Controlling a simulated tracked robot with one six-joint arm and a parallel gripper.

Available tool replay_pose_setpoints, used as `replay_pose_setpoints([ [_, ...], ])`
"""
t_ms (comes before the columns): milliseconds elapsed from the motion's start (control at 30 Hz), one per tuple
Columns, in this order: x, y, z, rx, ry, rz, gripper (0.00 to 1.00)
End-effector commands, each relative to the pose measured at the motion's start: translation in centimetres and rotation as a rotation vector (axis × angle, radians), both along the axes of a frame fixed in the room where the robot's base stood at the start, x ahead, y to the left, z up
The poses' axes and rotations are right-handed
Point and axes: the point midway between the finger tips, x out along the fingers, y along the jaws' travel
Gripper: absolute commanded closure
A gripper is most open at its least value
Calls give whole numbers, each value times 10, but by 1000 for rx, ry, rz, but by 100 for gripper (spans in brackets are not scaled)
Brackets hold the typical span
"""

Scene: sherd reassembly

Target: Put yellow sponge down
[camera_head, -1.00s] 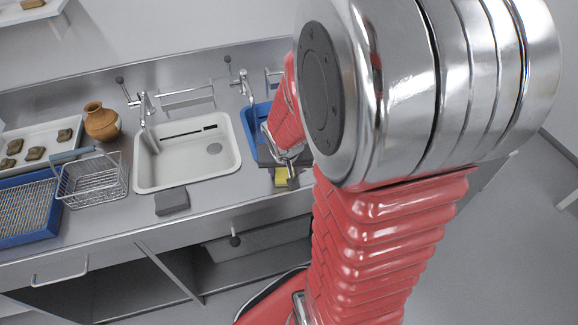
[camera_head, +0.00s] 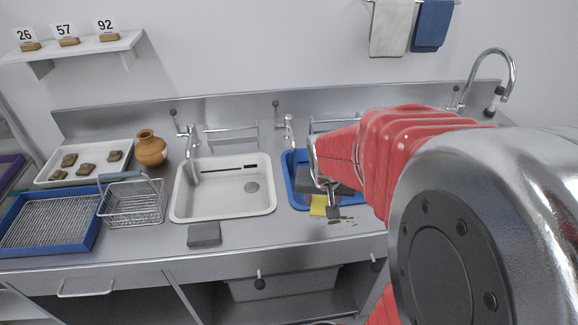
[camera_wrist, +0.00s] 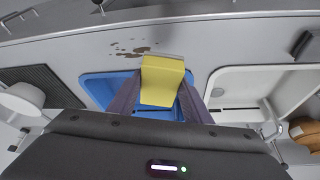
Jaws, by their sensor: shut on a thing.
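The yellow sponge (camera_head: 318,205) is held in my gripper (camera_head: 334,206), just over the front edge of the blue basin (camera_head: 297,192). In the wrist view the sponge (camera_wrist: 161,82) sits between the two dark fingers of my gripper (camera_wrist: 158,100), with the blue basin (camera_wrist: 98,88) behind it. Dark wet-looking stains (camera_wrist: 138,49) lie on the steel counter by the basin's front edge. They also show in the head view just right of the sponge. My arm hides the right part of the basin in the head view.
A white sink (camera_head: 222,200) is left of the blue basin. A grey block (camera_head: 204,235) lies on the counter in front of it. A wire basket (camera_head: 133,204), a clay pot (camera_head: 151,149), a sherd tray (camera_head: 42,180) and a blue sieve (camera_head: 45,252) stand left. Taps (camera_head: 289,132) rise behind.

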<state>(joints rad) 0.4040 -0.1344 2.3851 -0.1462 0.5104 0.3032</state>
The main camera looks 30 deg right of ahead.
Motion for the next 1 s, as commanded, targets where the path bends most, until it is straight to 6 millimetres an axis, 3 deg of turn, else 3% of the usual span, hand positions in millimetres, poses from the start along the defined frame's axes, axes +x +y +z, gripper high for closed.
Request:
replay_pose_setpoints([
  [367,1,1,0,0,0,2,76],
  [533,13,8,-2,1,1,36,76],
  [767,66,49,-12,4,5,200,76],
  [1000,132,121,-33,5,5,430,76],
])
